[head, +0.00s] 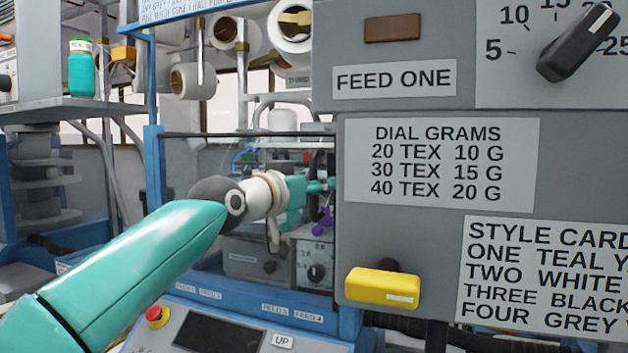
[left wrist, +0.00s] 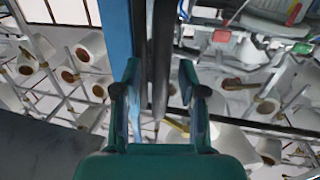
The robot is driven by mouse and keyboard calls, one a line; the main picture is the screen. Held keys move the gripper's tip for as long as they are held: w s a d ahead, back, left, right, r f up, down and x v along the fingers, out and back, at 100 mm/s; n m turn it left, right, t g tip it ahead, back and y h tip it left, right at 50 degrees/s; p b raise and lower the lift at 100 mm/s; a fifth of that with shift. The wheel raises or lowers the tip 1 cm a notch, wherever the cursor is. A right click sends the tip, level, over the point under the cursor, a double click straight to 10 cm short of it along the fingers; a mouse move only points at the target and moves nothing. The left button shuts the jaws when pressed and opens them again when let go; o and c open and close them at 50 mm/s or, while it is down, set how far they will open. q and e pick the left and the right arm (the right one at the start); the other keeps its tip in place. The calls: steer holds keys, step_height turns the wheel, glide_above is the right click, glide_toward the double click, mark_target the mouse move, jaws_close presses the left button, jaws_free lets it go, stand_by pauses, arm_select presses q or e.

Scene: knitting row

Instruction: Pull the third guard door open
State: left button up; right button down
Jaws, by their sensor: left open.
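A clear guard door (head: 205,165) with a dark top edge stands in a blue frame, behind my left arm in the head view. I cannot tell from its look whether it is the third. My left gripper (head: 318,187) is at the door's right side, partly hidden by the grey feed box. In the left wrist view my left gripper (left wrist: 158,95) is open. A dark upright bar (left wrist: 161,55) runs between its fingers, beside a blue post (left wrist: 117,35); I cannot tell whether the fingers touch the bar. My right gripper is not in view.
The grey feed box (head: 400,225) fills the right, close to my gripper, with a yellow handle (head: 382,288) and a black dial pointer (head: 578,43). A control panel (head: 215,330) with a red button (head: 158,316) lies below my arm. Yarn cones (head: 193,81) hang behind.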

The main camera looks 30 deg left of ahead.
arm_select(q)
jaws_close()
steer(key=shift+s, duration=0.1)
stand_by(0.5)
